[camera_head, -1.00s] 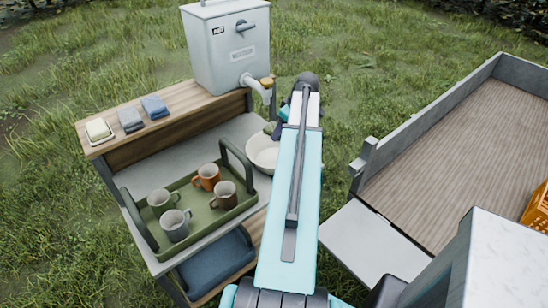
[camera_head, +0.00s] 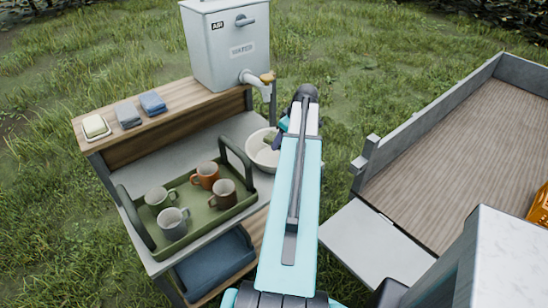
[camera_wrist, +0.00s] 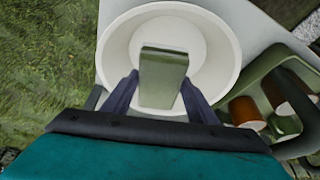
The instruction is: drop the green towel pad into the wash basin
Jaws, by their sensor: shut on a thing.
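The green towel pad (camera_wrist: 162,82) is held between the two dark fingers of my gripper (camera_wrist: 161,80) in the wrist view. Behind it the white round wash basin (camera_wrist: 224,62) opens up, and the pad overlaps the basin's inside and its near rim. In the head view the basin (camera_head: 256,160) sits on the grey lower shelf, partly hidden by my arm, and a bit of green pad (camera_head: 270,138) shows over its opening. I cannot tell the height of the pad above the basin floor.
A grey water tank (camera_head: 222,50) with a tap (camera_head: 256,82) stands behind the basin. A green tray (camera_head: 205,219) with several mugs is beside it. Soap and two folded cloths (camera_head: 153,102) lie on the upper shelf. A wooden trailer bed (camera_head: 460,150) is at right.

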